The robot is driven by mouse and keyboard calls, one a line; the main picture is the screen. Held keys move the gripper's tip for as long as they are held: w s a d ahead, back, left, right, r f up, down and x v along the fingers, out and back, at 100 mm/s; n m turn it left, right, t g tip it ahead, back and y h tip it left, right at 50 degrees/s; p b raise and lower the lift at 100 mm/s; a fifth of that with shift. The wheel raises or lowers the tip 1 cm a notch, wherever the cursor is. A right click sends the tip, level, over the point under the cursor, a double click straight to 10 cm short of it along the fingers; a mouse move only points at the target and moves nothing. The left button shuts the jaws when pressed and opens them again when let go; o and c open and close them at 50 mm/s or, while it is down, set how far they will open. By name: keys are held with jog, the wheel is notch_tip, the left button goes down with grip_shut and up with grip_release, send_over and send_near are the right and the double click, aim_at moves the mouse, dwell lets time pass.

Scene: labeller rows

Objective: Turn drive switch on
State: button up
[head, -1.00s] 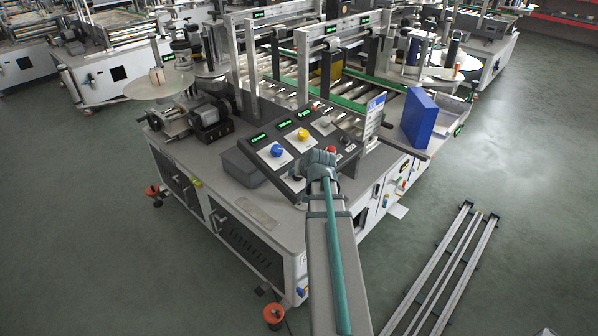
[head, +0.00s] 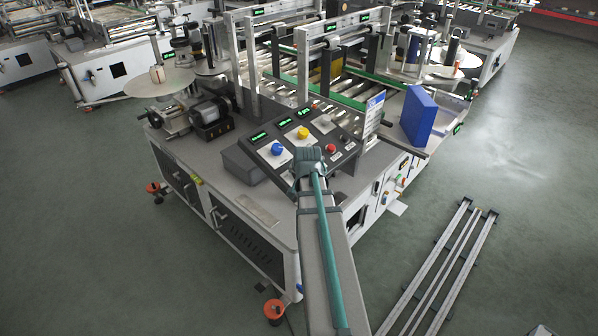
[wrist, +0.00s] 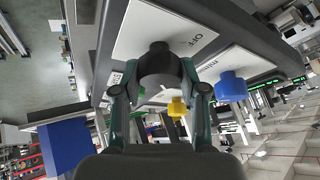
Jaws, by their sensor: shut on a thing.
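In the wrist view my gripper (wrist: 160,92) has a finger on each side of a dark round switch knob (wrist: 158,66) and is shut on it. The knob sits on a white plate (wrist: 160,28) lettered OFF; the rest of its lettering is partly covered, and I cannot tell the knob's exact setting. In the head view my gripper (head: 309,163) is at the lower front part of the sloped control panel (head: 262,163), and it hides the switch there.
A blue knob (head: 278,149), a yellow knob (head: 303,132) and a red button (head: 331,148) are close by on the panel. A blue box (head: 418,117) stands to the right. Metal rails (head: 440,270) lie on the floor at right.

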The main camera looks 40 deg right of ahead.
jog(key=o, duration=1.1)
jog(key=shift+o, duration=0.2)
jog(key=v, duration=1.2)
